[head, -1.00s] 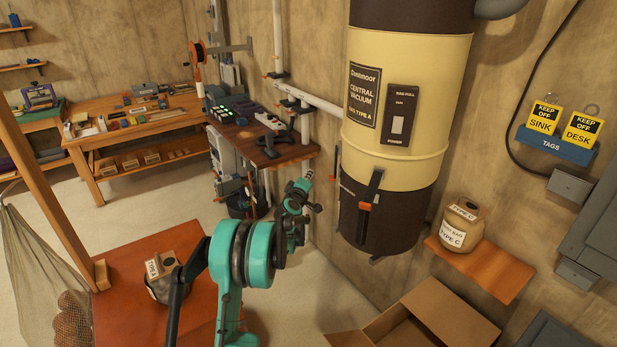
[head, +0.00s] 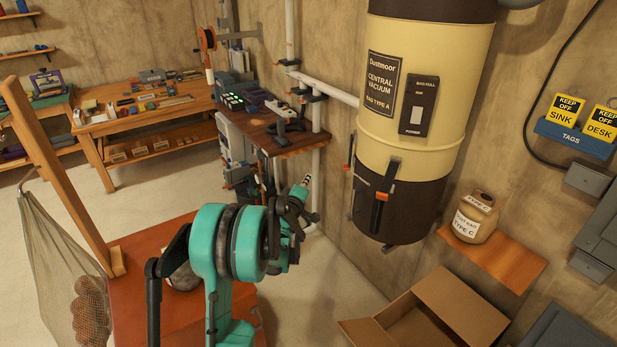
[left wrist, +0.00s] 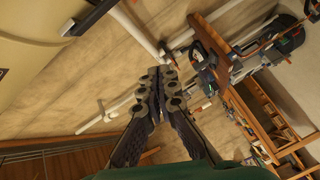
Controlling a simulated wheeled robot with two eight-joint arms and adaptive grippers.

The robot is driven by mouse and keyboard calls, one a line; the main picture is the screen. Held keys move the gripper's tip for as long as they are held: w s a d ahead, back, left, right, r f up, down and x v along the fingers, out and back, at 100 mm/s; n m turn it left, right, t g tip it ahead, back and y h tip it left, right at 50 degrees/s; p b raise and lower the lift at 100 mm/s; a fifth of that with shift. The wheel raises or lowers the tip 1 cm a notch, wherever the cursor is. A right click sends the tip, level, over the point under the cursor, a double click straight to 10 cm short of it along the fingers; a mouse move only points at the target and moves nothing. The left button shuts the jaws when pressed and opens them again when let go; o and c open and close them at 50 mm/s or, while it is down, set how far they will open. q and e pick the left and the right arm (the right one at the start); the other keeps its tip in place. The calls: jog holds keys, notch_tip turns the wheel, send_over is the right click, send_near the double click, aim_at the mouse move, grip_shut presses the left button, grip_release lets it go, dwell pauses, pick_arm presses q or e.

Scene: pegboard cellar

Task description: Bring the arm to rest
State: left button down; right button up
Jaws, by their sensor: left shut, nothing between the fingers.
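My left arm, teal and black, rises from the bottom of the head view. Its left gripper (head: 305,187) points up and away, in the free space between the dark wooden shelf and the vacuum canister. In the left wrist view the two fingers of this gripper (left wrist: 160,72) lie together, with nothing between them. It touches nothing that I can see. My right gripper is in neither view.
The cream and dark brown vacuum canister (head: 425,95) hangs on the wall to the right. A dark wooden shelf (head: 285,143) stands behind the gripper. An open cardboard box (head: 460,305), a TYPE C jar (head: 474,218) and a red table (head: 130,300) are nearby.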

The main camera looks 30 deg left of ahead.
pick_arm(q)
jog(key=shift+a, duration=0.15)
jog(key=s+d+r+m+g+h+b, duration=0.1)
jog(key=s+d+r+m+g+h, duration=0.3)
jog(key=d, duration=0.8)
jog(key=s+d+m+t+h+b, duration=0.1)
jog(key=s+d+m+h, duration=0.1)
jog(key=s+d+m, duration=0.65)
jog(key=s+d+f+m+g, duration=0.2)
jog(key=s+d+f, duration=0.3)
jog(key=s, duration=0.6)
jog(key=s+d+f+m+g+b, duration=0.1)
jog(key=s+d+f+g, duration=0.3)
jog(key=s, duration=0.7)
jog(key=shift+s+d+f+m+y, duration=0.25)
jog(key=shift+d+f+m+y, duration=0.25)
jog(key=shift+d+m, duration=0.35)
jog(key=shift+r, duration=0.1)
